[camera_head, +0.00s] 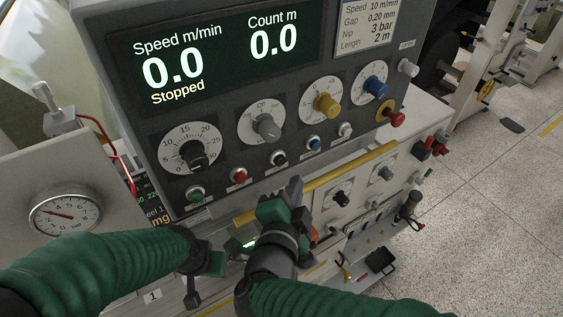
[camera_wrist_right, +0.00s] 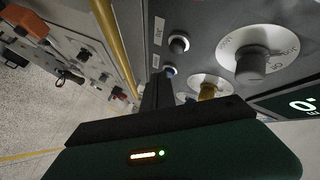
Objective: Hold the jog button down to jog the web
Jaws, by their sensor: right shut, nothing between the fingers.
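The grey control panel (camera_head: 225,95) has a row of small buttons under its knobs: green (camera_head: 195,193), red (camera_head: 239,175), black (camera_head: 278,158), blue (camera_head: 313,142) and white (camera_head: 345,129).
The display (camera_head: 215,50) reads speed 0.0, "Stopped", count 0.0. A yellow bar (camera_head: 345,170) runs below the buttons, close to my right gripper. A red knob (camera_head: 395,117) juts from the panel's right end. A pressure gauge (camera_head: 65,213) is at the left. Open floor lies right.

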